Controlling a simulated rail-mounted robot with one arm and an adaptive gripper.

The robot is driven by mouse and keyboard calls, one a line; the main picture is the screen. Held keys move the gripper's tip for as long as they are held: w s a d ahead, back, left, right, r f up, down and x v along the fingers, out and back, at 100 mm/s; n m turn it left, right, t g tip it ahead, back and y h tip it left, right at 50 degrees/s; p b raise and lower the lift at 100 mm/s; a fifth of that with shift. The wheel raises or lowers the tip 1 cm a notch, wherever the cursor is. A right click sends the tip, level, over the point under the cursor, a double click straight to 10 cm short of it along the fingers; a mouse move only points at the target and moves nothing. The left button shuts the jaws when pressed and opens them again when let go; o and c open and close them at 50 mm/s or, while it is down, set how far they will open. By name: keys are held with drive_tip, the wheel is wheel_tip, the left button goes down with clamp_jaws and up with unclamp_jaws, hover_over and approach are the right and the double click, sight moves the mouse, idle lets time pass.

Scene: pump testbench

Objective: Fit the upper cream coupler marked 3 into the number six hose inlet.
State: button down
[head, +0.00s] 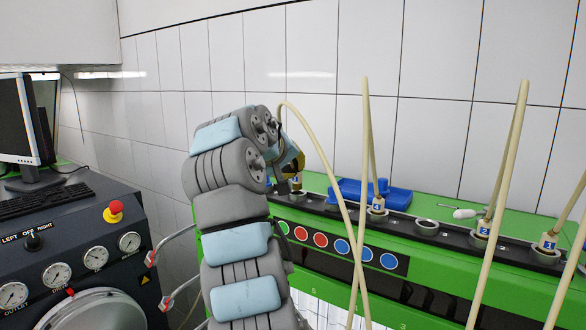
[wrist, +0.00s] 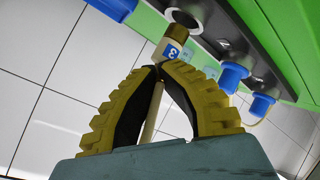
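My gripper (wrist: 161,72) has two yellow-ribbed black fingers that close around a cream coupler (wrist: 169,56) in the wrist view. The coupler has a blue label whose digit looks like a 3 or 8, and a brass-coloured end. That end points at a round dark inlet (wrist: 184,19) in the black rail and appears close to it; I cannot tell whether they touch. The inlet's number is not readable. In the head view my gripper (head: 295,168) is over the rail's far left end, partly behind my arm, with the coupler (head: 297,184) upright below it.
Other labelled couplers (head: 377,205) (head: 483,233) (head: 546,245) stand along the black rail, their cream hoses rising high. An uncovered inlet (head: 426,226) lies between two of them. A blue tray (head: 365,194) sits behind the rail. A control console (head: 75,245) stands left.

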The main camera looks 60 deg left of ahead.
drive_tip(key=shift+f, duration=0.15)
drive_tip(key=shift+f+b, duration=0.45)
drive_tip(key=shift+b, duration=0.05)
drive_tip(key=shift+f+b, duration=0.6)
drive_tip(key=shift+b, duration=0.2)
idle(1.5)
drive_tip(key=c, duration=1.5)
unclamp_jaws()
drive_tip(key=shift+r, duration=0.1)
drive_tip(key=shift+b+v, duration=0.5)
drive_tip(key=shift+v, duration=0.95)
drive_tip(key=shift+p+v, duration=0.65)
drive_tip(key=shift+v, duration=3.35)
drive_tip(key=shift+d, duration=0.1)
